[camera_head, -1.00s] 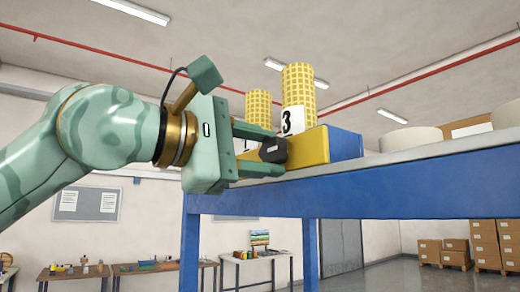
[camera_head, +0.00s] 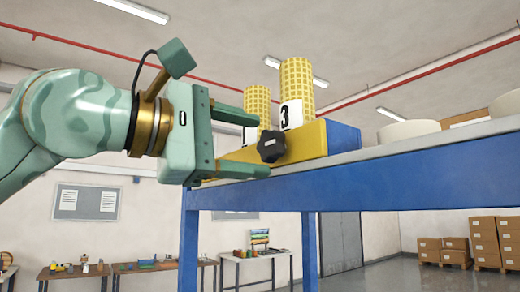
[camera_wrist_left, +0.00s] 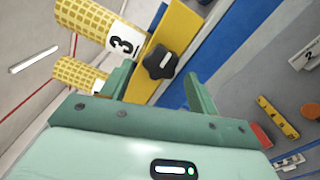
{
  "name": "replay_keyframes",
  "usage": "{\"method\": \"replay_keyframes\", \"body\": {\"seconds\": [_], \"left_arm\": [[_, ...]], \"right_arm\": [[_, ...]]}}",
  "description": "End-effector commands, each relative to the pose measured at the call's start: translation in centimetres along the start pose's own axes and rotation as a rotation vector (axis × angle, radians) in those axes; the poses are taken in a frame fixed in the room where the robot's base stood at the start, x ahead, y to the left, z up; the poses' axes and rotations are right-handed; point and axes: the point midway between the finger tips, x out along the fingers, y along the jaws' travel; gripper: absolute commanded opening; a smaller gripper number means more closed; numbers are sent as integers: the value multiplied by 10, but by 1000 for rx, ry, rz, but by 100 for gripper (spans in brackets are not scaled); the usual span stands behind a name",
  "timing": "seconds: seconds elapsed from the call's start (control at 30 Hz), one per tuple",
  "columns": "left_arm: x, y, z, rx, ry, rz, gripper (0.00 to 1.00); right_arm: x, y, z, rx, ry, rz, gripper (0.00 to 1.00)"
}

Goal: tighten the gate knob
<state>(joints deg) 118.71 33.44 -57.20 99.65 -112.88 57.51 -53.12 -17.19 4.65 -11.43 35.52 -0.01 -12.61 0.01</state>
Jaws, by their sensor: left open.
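The black lobed gate knob (camera_head: 271,146) sits on the end of the yellow gate block (camera_head: 306,141) at the edge of the blue table. In the left wrist view the knob (camera_wrist_left: 160,63) shows beyond and between the fingertips. My left gripper (camera_head: 256,142) is open and empty, its fingers just left of the knob and apart from it. It also shows in the left wrist view (camera_wrist_left: 158,75). My right gripper is in neither view.
Two yellow mesh rolls stand behind the gate, the nearer one (camera_head: 297,80) with a "3" label. The blue table (camera_head: 400,185) carries white round items (camera_head: 408,132) at right. In the wrist view a yellow tool (camera_wrist_left: 276,118) and a red piece (camera_wrist_left: 262,136) lie at right.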

Motion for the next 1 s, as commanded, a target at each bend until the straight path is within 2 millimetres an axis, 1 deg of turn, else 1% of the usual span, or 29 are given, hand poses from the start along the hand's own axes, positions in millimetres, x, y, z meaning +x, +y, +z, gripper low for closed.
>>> {"method": "replay_keyframes", "body": {"seconds": [0.03,0.1,0.3,0.4,0.5,0.6,0.7,1.0], "left_arm": [[-13,-2,-2,0,2,3,60],[-32,-2,-2,1,2,4,60],[-86,-2,-2,1,3,3,60],[-107,-2,-1,1,2,2,60],[-123,-1,-1,0,2,1,60],[-132,-1,-1,1,0,1,60],[-135,-1,0,1,0,0,60],[-136,0,0,1,0,0,60]], "right_arm": [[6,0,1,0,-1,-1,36],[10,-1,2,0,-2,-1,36],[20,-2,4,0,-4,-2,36],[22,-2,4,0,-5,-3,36],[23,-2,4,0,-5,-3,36],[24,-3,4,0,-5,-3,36],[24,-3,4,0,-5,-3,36],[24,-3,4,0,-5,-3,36]]}}
